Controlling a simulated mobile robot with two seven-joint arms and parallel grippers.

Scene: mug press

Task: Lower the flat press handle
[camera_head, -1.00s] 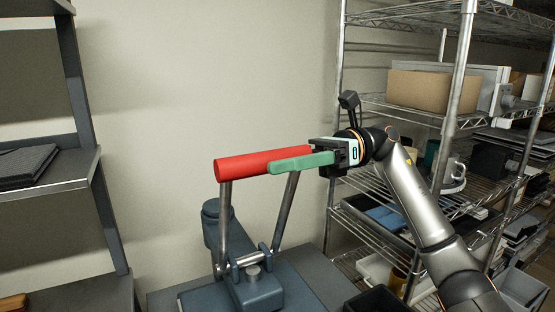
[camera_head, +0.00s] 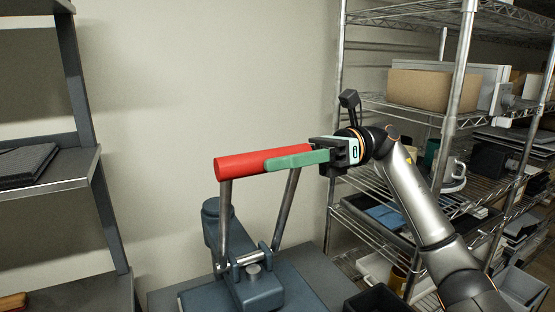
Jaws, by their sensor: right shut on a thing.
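The flat press (camera_head: 258,288) is a blue-grey machine on a table at the lower middle. Its red cylindrical handle (camera_head: 238,166) sits on two grey metal arms that rise from the press, so the handle is raised. My right gripper (camera_head: 290,160) reaches in from the right with green fingers and is shut on the red handle at its right part. The near finger covers part of the handle, and the far finger is mostly hidden. My left gripper is not in view.
A wire shelf (camera_head: 452,122) with a cardboard box (camera_head: 432,90), mugs and bins stands on the right. A dark shelf (camera_head: 50,187) stands on the left. The wall behind the press is bare, with open space left of the handle.

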